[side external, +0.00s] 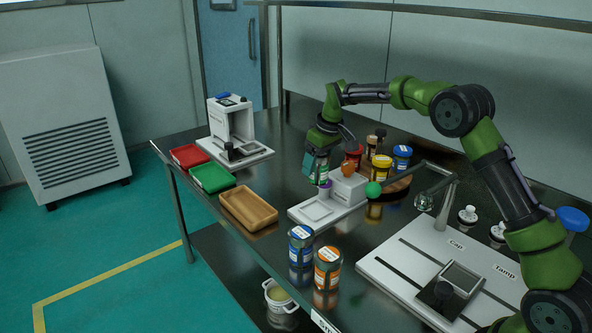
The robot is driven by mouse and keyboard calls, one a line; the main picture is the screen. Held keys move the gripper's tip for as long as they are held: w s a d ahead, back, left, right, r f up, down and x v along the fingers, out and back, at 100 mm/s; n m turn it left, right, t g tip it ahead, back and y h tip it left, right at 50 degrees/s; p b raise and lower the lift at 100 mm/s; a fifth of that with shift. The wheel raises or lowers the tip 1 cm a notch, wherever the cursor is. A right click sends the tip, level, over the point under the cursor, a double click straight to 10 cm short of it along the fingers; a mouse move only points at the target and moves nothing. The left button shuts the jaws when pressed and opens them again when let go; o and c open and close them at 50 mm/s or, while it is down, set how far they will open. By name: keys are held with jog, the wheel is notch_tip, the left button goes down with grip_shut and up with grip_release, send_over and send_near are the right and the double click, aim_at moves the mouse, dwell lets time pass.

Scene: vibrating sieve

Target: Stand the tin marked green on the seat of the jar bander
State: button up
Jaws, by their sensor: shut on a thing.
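My gripper (318,152) is at the middle of the bench, pointing down and shut on a tin (318,168) with a pale label and green marking. The tin is upright; its upper part is hidden by the fingers. It is close to the purple-knobbed end of a low white machine (345,188), and I cannot tell whether they touch. That machine has a square plate (317,211) at its front left. A taller white machine (232,125) with a base plate stands at the back left. I cannot read which machine is the jar bander.
Red (188,156) and green (212,177) trays and a wooden tray (248,208) line the left edge. Blue (301,245) and orange (328,268) tins stand in front. Several tins, including a yellow one (381,168), stand behind. A green ball (373,189) on an arm is right of my gripper.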

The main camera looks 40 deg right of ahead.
jog(key=shift+a+f, duration=0.15)
jog(key=shift+f, duration=0.1)
notch_tip(320, 180, down, 9)
jog(key=shift+f, duration=0.15)
jog(key=shift+f, duration=0.2)
jog(key=o, duration=1.1)
